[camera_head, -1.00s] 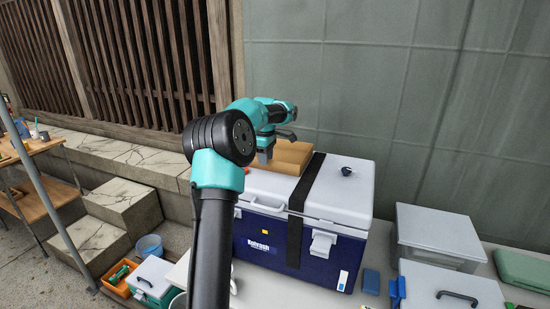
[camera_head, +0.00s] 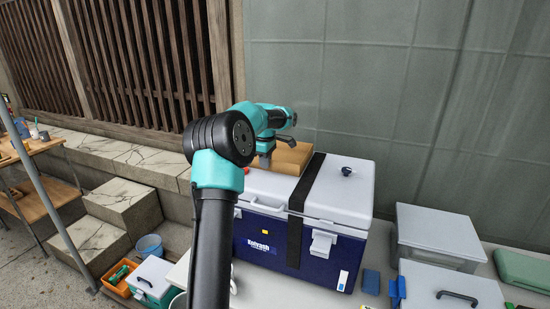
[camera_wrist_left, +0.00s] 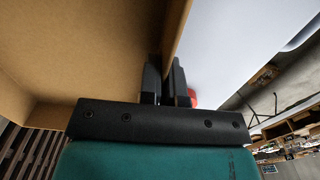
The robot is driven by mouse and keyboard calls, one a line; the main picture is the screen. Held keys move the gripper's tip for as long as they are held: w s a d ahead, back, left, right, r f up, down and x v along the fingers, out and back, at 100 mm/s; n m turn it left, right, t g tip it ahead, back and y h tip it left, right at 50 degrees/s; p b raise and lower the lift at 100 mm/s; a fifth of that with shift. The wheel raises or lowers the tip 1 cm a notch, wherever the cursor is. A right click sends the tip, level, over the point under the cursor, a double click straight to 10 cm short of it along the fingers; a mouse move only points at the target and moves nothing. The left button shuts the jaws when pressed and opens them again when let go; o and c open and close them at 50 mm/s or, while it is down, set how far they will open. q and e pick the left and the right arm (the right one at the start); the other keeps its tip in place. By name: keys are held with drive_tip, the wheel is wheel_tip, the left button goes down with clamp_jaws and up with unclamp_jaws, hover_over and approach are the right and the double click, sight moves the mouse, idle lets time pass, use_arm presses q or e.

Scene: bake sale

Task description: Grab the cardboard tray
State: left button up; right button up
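The cardboard tray (camera_head: 293,157) is brown and rests on the white lid of the blue cooler, near its back left. In the left wrist view the tray (camera_wrist_left: 75,50) fills the upper left, with its thin side wall running down between my fingers. My left gripper (camera_wrist_left: 166,82) straddles that wall, one finger inside the tray and one outside. The fingers are close together and look shut on the wall. In the head view my left gripper (camera_head: 265,160) is at the tray's left end, partly hidden by my wrist. My right gripper is not in view.
The cooler (camera_head: 268,229) has a black strap (camera_head: 296,222) and a dark knob-like item (camera_head: 346,171) on its lid. A small red item (camera_wrist_left: 192,97) is just beyond my fingers. Pale boxes (camera_head: 437,232) stand to the right. A tiled wall rises behind.

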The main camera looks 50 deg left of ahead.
use_arm(q)
drive_tip(key=shift+r, duration=0.15)
clamp_jaws()
drive_tip(key=shift+r, duration=1.55)
drive_tip(key=shift+d+r, duration=0.1)
drive_tip(key=shift+r, duration=0.05)
drive_tip(key=s+d+r, duration=0.1)
drive_tip(key=s+d, duration=0.8)
drive_tip(key=d, duration=0.3)
drive_tip(key=shift+s+d+r, duration=0.2)
drive_tip(key=shift+s+d, duration=0.05)
drive_tip(key=shift+s, duration=0.1)
